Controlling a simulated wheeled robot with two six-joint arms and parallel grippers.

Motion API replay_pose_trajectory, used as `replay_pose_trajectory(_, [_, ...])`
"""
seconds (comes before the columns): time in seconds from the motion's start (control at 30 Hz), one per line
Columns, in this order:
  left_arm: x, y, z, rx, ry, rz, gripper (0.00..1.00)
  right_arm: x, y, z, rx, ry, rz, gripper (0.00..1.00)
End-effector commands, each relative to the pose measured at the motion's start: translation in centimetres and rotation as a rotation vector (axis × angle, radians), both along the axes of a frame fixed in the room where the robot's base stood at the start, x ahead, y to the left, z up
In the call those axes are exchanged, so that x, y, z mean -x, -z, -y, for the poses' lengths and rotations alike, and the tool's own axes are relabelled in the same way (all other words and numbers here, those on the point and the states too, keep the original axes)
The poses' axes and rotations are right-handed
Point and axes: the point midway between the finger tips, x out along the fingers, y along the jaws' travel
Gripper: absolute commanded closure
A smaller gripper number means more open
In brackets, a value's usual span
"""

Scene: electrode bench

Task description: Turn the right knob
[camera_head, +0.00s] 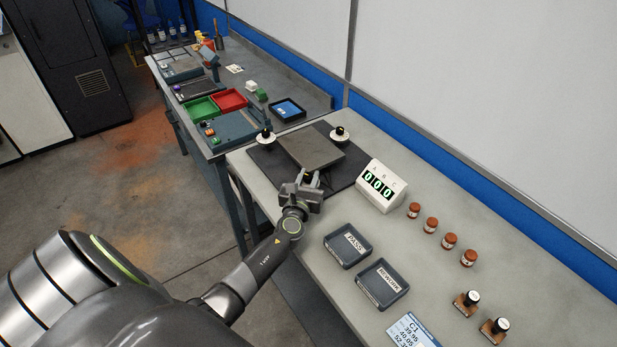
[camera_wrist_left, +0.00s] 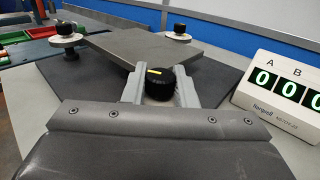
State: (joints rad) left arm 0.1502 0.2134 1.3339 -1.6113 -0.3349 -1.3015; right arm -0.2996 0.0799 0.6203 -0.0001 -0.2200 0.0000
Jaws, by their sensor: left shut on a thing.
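A grey square plate (camera_head: 310,149) sits on a dark mat (camera_head: 272,172), with three black knobs around it. The far left knob (camera_head: 266,133) and the far right knob (camera_head: 339,131) stand on pale round bases. The near knob (camera_wrist_left: 159,85) has a yellow mark on its top and sits between the fingers of my left gripper (camera_wrist_left: 160,90). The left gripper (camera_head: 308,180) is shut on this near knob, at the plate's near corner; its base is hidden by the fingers. My right gripper is not in view.
A white A-B-C display (camera_head: 380,186) reading zeros stands right of the mat. A PASS tray (camera_head: 347,245), a REWORK tray (camera_head: 381,285) and several brown jars (camera_head: 431,225) lie further along the bench. Another bench with green and red trays (camera_head: 231,100) adjoins behind.

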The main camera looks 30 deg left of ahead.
Motion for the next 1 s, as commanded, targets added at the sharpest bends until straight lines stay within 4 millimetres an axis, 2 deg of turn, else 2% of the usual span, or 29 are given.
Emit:
replay_pose_trajectory(0.17, [-0.01, -0.12, 0.07, 0.0, -0.066, -0.001, 0.98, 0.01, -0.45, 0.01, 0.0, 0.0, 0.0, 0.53])
replay_pose_trajectory(0.43, [0.02, -0.05, 0.04, 0.0, -0.072, -0.001, 0.98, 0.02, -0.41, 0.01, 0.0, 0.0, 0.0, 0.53])
replay_pose_trajectory(0.47, [0.02, -0.04, 0.04, 0.0, -0.072, -0.001, 0.74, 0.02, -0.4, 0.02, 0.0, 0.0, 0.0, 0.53])
replay_pose_trajectory(0.6, [0.02, -0.04, 0.04, 0.0, -0.072, -0.001, 0.55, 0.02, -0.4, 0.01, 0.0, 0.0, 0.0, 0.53])
replay_pose_trajectory(0.87, [0.06, -0.02, 0.04, -0.001, -0.071, -0.001, 0.55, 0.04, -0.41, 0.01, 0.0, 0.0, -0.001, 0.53])
replay_pose_trajectory(1.0, [0.72, 0.12, 0.34, 0.002, -0.071, -0.003, 0.55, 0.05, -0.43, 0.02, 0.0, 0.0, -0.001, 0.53])
